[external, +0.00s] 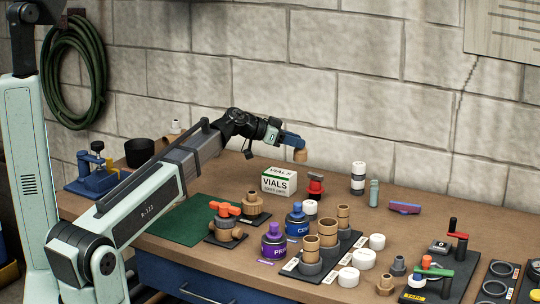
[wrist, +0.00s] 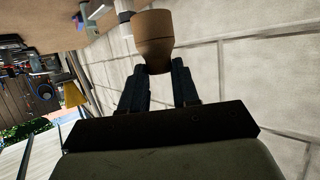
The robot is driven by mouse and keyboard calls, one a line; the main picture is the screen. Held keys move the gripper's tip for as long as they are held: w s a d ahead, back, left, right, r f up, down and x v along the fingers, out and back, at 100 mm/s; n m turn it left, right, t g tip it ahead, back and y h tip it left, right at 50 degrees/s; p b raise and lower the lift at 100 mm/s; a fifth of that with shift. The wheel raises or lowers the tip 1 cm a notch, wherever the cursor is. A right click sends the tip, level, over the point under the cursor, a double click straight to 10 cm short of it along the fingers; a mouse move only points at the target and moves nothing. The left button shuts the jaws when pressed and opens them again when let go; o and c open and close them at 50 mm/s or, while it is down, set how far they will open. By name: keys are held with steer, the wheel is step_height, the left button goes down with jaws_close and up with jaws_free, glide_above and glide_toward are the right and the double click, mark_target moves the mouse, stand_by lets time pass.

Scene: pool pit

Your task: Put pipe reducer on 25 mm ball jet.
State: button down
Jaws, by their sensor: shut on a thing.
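My gripper (external: 298,147) is raised above the back of the bench, left of centre, with its blue fingers shut on a tan pipe reducer (external: 300,156). In the wrist view the reducer (wrist: 154,30), brown and tapered, sits between the two dark fingertips (wrist: 158,68). Nothing shows beneath it but air and bench. Several tan cylinders stand in a diagonal row on a black labelled rack (external: 331,266); the front one (external: 311,243) sits on a grey base. I cannot read the labels, so I cannot tell which piece is the 25 mm ball jet.
A VIALS box (external: 279,181) and a red-topped item (external: 315,185) stand below my gripper. The back-right bench is fairly clear.

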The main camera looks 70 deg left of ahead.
steer(key=s+a+r+n+y, duration=0.1)
steer(key=s+a+r, duration=0.1)
steer(key=s+a, duration=0.8)
steer(key=s+a+r+n+y, duration=0.15)
steer(key=s+a, duration=0.25)
steer(key=a, duration=1.2)
steer(key=s+a+r, duration=0.2)
steer(key=s+a, duration=0.4)
steer(key=a, duration=0.7)
steer(key=shift+d+f+m+h, duration=0.45)
steer(key=shift+d+f, duration=0.05)
steer(key=shift+f, duration=1.2)
steer(key=shift+d+f+m+h, duration=0.45)
steer(key=shift+d+f, duration=0.05)
steer(key=shift+f, duration=1.15)
steer(key=shift+d+f+m+h, duration=0.45)
steer(key=shift+d+f, duration=0.05)
steer(key=shift+f, duration=1.2)
steer(key=shift+f, duration=0.1)
steer(key=c, duration=0.8)
jaws_free()
